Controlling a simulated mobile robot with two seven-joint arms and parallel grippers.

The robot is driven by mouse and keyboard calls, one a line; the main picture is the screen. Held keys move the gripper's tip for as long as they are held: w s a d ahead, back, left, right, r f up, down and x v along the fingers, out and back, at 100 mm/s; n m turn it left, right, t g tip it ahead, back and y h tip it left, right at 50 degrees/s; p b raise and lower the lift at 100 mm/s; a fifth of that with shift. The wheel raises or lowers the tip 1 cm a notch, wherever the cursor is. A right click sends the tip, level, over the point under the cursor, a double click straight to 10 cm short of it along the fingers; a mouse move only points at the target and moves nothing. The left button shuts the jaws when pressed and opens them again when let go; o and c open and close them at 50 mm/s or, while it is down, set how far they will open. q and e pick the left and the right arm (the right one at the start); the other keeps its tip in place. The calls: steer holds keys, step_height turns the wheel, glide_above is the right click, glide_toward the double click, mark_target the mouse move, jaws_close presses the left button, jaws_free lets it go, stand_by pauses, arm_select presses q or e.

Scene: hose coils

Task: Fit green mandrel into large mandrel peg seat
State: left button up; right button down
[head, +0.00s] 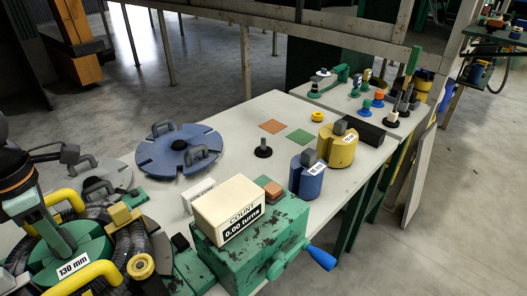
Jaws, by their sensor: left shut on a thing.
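The green mandrel (88,252), labelled 130 mm, is at the lower left. Dark ribbed hose and yellow curved arms surround it. My left gripper (62,238) reaches down onto its top and is shut on it; the exact grip is hard to make out. A bare black upright peg on a round base (263,149) stands mid-table and looks like the large mandrel peg seat, though no label shows. A blue mandrel (306,180) and a yellow mandrel (337,150) stand to its right. My right gripper is not in view.
A green counter box (250,250) reading 0.00 turns, with a blue-handled crank (321,258), stands in front. A blue slotted disc with handles (178,150) lies behind it. Free tabletop surrounds the peg.

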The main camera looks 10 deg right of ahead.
arm_select(q)
steer(key=shift+r+p, duration=0.3)
steer(key=shift+r, duration=0.15)
jaws_close()
stand_by(0.4)
steer(key=shift+r+p, duration=2.6)
steer(key=shift+r, duration=1.25)
step_height(320, 180, up, 6)
steer(key=p, duration=0.4)
